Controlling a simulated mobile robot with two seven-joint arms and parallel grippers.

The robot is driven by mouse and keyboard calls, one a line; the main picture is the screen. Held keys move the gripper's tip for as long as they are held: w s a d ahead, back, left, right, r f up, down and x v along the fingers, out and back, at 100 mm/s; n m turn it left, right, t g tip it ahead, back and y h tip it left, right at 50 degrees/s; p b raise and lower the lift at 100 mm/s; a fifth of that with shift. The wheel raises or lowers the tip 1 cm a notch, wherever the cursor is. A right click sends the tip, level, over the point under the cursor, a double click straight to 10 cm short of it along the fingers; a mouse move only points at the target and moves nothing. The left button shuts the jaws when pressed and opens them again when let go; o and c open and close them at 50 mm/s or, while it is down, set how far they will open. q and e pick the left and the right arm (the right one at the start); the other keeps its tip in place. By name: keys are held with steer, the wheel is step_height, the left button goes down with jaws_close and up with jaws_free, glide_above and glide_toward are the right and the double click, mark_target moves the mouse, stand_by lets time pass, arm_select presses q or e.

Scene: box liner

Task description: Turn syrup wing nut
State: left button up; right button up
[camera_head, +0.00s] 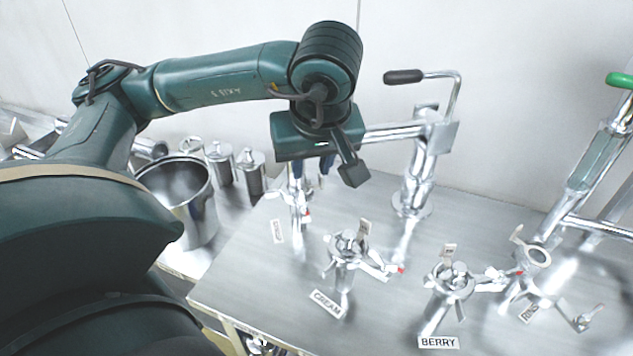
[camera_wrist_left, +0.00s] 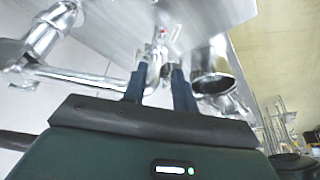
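My left gripper (camera_head: 310,178) hangs over a shiny metal fitting (camera_head: 297,208) at the left of the row. A small tilted label (camera_head: 277,231) stands by this fitting; its word is too small to read surely. In the left wrist view the two blue fingers of the left gripper (camera_wrist_left: 160,70) are apart. Bright metal parts of the fitting (camera_wrist_left: 155,52) show between and beyond the fingertips. I cannot tell whether the fingers touch the wing nut, which is partly hidden by the gripper. My right gripper is in neither view.
Similar fittings labelled CREAM (camera_head: 326,304) and BERRY (camera_head: 438,342) stand to the right. A metal lever press with a black handle (camera_head: 404,76) rises behind. A steel pot (camera_head: 205,208) and several canisters (camera_head: 250,170) stand left. Bare metal tabletop (camera_head: 245,285) lies in front.

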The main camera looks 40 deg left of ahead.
mark_target(305, 203)
arm_select(q)
steer(key=b+x, duration=0.1)
steer(key=x, duration=0.2)
steer(key=b+x, duration=0.1)
steer(key=x, duration=0.3)
steer(key=b+x, duration=0.1)
steer(key=x, duration=0.2)
steer(key=shift+s+d+f+b, duration=0.1)
steer(key=shift+s+f+b, duration=0.15)
steer(key=shift+f+b, duration=0.15)
steer(key=shift+x, duration=1.15)
steer(key=shift+w, duration=0.1)
jaws_close()
